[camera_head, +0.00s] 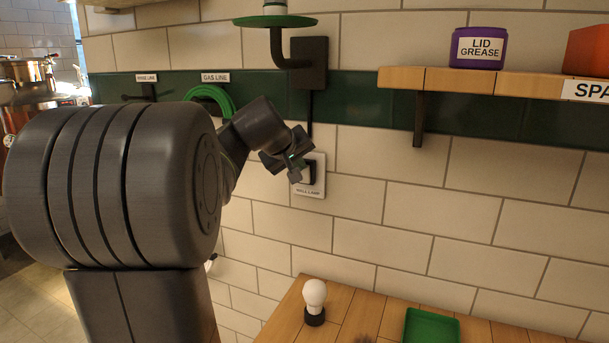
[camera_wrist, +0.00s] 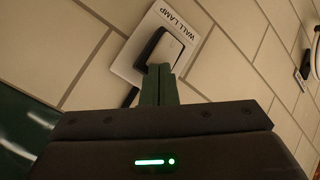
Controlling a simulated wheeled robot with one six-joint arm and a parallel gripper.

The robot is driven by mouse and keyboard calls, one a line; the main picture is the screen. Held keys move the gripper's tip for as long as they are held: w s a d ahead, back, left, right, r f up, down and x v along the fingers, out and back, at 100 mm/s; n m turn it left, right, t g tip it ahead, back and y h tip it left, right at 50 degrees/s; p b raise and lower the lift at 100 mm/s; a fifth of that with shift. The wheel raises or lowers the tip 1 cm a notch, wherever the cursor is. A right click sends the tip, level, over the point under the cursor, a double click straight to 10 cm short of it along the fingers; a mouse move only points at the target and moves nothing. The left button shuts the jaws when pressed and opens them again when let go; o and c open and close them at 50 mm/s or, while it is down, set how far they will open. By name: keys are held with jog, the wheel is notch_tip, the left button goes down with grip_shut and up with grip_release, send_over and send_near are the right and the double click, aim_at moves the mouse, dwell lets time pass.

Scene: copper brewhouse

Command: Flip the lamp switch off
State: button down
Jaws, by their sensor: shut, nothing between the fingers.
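The lamp switch is a white wall plate (camera_head: 316,188) labelled WALL LAMP, with a black-framed rocker. In the wrist view the plate (camera_wrist: 124,67) and its pale rocker (camera_wrist: 170,48) show close up and tilted. My gripper (camera_head: 296,176) is in front of the switch and partly covers it. Its green fingers (camera_wrist: 159,72) are shut and empty, with their tips at the edge of the black frame. I cannot tell whether they touch it. The wall lamp, with a green shade (camera_head: 275,21) on a black bracket (camera_head: 311,62), is above the switch, its top cut off.
A wooden shelf (camera_head: 440,80) with a purple LID GREASE tub (camera_head: 478,50) juts out at upper right. A green hose (camera_head: 208,93) hangs left of the switch. Below, a wooden table (camera_head: 362,310) holds a white bulb (camera_head: 315,293) and a green tray (camera_head: 431,327). The tiled wall right of the switch is bare.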

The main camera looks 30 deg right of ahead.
jog(key=shift+f, duration=0.1)
jog(key=v, duration=0.3)
jog(key=f+v, duration=0.1)
jog(key=v, duration=0.1)
jog(key=shift+s+a+r, duration=0.15)
jog(key=shift+s+a, duration=0.2)
jog(key=shift+a, duration=0.1)
jog(key=b+v, duration=0.2)
jog(key=v, duration=1.1)
jog(key=shift+s+a+r, duration=0.2)
jog(key=shift+a+r, duration=0.05)
jog(key=p+x, duration=0.1)
jog(key=x, duration=1.4)
jog(key=shift+w+d+p, duration=0.2)
jog(key=shift+d+p, duration=0.1)
jog(key=shift+p, duration=0.05)
